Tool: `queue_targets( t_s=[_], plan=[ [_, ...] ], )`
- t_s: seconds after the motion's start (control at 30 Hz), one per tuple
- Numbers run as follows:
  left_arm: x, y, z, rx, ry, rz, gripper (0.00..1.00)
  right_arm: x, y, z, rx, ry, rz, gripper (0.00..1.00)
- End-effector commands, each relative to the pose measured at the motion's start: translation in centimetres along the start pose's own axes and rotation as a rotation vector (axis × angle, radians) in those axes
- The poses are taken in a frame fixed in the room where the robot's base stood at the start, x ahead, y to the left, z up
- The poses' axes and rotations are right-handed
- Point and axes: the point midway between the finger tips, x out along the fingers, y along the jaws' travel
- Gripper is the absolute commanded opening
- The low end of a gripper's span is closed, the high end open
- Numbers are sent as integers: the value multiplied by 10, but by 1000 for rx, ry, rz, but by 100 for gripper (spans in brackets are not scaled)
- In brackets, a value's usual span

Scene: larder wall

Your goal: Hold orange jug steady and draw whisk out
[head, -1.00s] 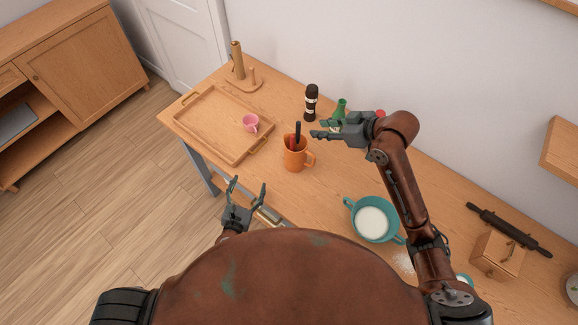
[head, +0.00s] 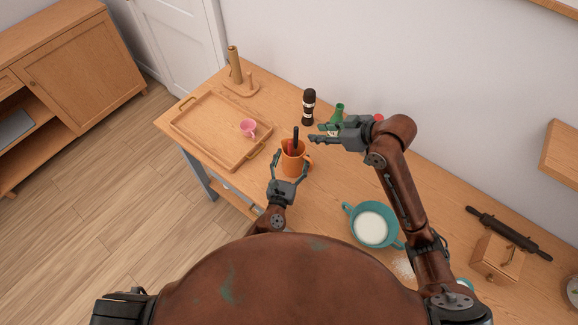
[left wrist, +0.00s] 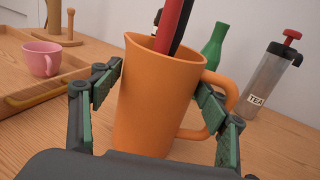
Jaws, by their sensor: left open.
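The orange jug (head: 294,160) stands upright on the table, its handle to the right. It fills the middle of the left wrist view (left wrist: 153,105). A black handle (head: 296,134) and a red one (left wrist: 167,28) stick up out of it; the parts inside the jug are hidden, so I cannot tell which is the whisk. My left gripper (head: 288,168) is open, with its fingers on either side of the jug; I cannot tell whether they touch it. My right gripper (head: 313,132) is to the right of the upright handles, its fingers pointing left, apart from them.
A wooden tray (head: 190,137) with a pink cup (head: 248,128) lies left of the jug. A dark grinder (head: 309,107) and a green bottle (head: 337,113) stand behind. A teal pot (head: 352,222) with white contents is at right. A tea canister (left wrist: 262,88) shows at right.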

Motion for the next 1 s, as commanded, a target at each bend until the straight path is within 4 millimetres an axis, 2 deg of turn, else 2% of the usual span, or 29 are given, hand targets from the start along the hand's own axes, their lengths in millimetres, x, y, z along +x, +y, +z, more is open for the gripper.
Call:
queue_targets(
  t_s=[0.2,0.53,1.0],
  plan=[
    [20,0,0,1,0,0,69,0,0,0,0,0,0,29],
    [23,0,0,1,0,0,68,0,0,0,0,0,0,29],
    [22,1,0,1,0,1,36,0,0,0,0,0,0,29]
  ],
)
